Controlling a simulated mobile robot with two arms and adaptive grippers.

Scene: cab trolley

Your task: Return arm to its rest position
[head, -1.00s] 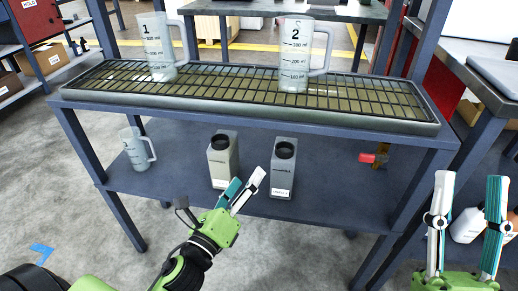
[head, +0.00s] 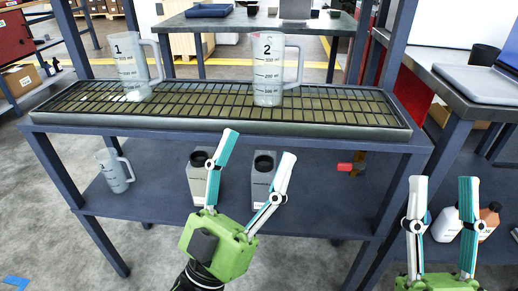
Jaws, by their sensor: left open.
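My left gripper (head: 254,168) is open and empty, with its fingers pointing up in front of the trolley's lower shelf. It partly covers two grey bottles with dark round tops, the left bottle (head: 198,182) and the right bottle (head: 262,178). My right gripper (head: 443,205) stands at the lower right, fingers upright and apart, with nothing between them. The trolley (head: 330,128) carries jug 1 (head: 130,72) and jug 2 (head: 267,75) upright on its top grating.
A smaller jug (head: 114,172) stands on the lower shelf at left. A red object (head: 345,167) lies at the shelf's right. A workbench (head: 450,95) stands at right, with white (head: 446,225) and orange-brown (head: 487,221) bottles below it. Floor at lower left is mostly clear.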

